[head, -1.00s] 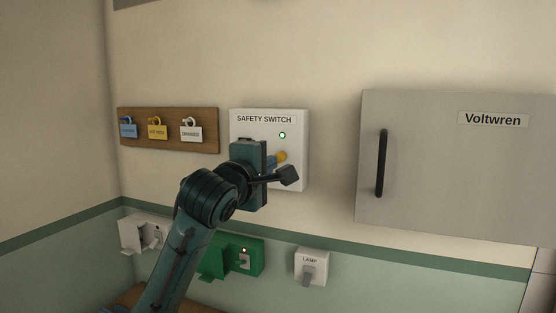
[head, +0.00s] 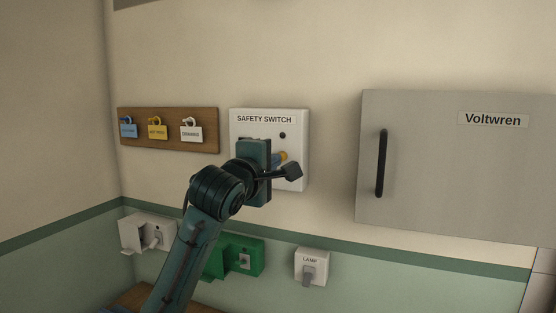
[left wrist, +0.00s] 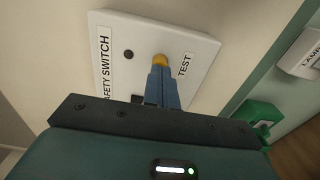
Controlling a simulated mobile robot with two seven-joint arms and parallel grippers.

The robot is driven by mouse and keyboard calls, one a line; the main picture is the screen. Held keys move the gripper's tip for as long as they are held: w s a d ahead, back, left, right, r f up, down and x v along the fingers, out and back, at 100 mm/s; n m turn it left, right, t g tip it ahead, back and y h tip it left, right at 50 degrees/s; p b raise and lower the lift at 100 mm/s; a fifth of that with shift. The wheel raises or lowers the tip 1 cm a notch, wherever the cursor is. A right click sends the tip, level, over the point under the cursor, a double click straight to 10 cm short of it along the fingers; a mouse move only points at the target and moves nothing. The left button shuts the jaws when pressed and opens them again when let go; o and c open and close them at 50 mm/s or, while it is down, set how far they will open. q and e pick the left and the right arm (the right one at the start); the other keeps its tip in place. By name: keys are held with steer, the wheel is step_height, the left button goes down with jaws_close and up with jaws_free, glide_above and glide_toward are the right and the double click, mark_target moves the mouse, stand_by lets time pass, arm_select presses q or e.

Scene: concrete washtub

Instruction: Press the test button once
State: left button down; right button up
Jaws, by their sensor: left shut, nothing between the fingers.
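The white safety switch box (head: 295,178) is on the wall, with a dark round indicator (head: 282,135) below its label. The yellow test button (head: 285,156) sticks out at its right, partly hidden by my left gripper (head: 278,159). In the left wrist view the button (left wrist: 159,58) sits beside the word TEST. The blue fingers of my left gripper (left wrist: 159,72) are shut with nothing between them, and their tips appear to be against the button. The exact contact is hidden. My right gripper is not in view.
A grey Voltwren cabinet (head: 440,170) with a black handle is at the right. A wooden tag board (head: 205,145) hangs at the left. Below are a white socket box (head: 132,232), a green socket box (head: 250,247) and a lamp plug box (head: 310,258).

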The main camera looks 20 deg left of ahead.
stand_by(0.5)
arm_select(q)
steer(key=shift+s+d, duration=0.1)
steer(key=shift+s, duration=0.85)
steer(key=s, duration=0.5)
steer(key=shift+d, duration=0.1)
steer(key=shift+f, duration=0.1)
stand_by(0.4)
